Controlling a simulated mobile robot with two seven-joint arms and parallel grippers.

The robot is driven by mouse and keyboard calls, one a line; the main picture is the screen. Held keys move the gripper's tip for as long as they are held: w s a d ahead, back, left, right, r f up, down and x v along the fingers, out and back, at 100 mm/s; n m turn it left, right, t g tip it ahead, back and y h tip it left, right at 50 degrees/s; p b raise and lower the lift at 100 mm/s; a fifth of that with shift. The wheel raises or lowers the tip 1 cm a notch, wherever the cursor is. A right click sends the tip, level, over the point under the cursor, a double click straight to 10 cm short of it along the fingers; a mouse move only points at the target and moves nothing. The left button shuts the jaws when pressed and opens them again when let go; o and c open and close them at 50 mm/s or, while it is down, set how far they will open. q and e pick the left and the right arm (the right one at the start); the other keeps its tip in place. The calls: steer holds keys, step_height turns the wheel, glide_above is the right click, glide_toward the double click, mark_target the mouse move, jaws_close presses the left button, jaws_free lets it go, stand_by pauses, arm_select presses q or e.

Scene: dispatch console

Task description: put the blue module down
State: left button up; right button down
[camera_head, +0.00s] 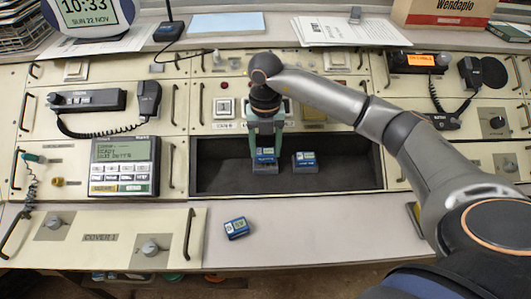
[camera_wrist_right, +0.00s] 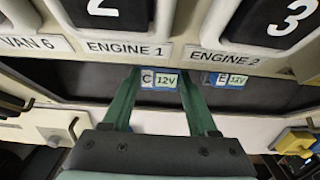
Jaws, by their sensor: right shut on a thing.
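My right gripper (camera_head: 265,148) reaches down into the dark open recess (camera_head: 350,172) in the console. Its green fingers (camera_wrist_right: 160,100) are shut on a blue module (camera_head: 265,156), marked C 12V in the right wrist view (camera_wrist_right: 160,82). The held module is upright in the recess; I cannot tell whether it touches the floor. A second blue module (camera_head: 305,160), marked E 12V in the right wrist view (camera_wrist_right: 226,80), sits in the recess just to its right, apart from it. A third blue module (camera_head: 236,228) lies on the front ledge. My left gripper is not in view.
A keypad unit with a display (camera_head: 124,165) stands left of the recess. Handsets (camera_head: 148,100) with coiled cords sit on both sides. The recess has bare floor left and right of the modules. The front ledge (camera_head: 320,235) is clear right of the loose module.

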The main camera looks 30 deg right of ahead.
mark_target(266, 151)
steer(key=shift+f, duration=0.95)
steer(key=shift+c, duration=0.9)
jaws_free()
steer(key=shift+f, duration=0.15)
step_height(266, 151, up, 12)
steer(key=p, duration=0.1)
steer(key=shift+r, duration=0.2)
steer(key=shift+s, duration=0.1)
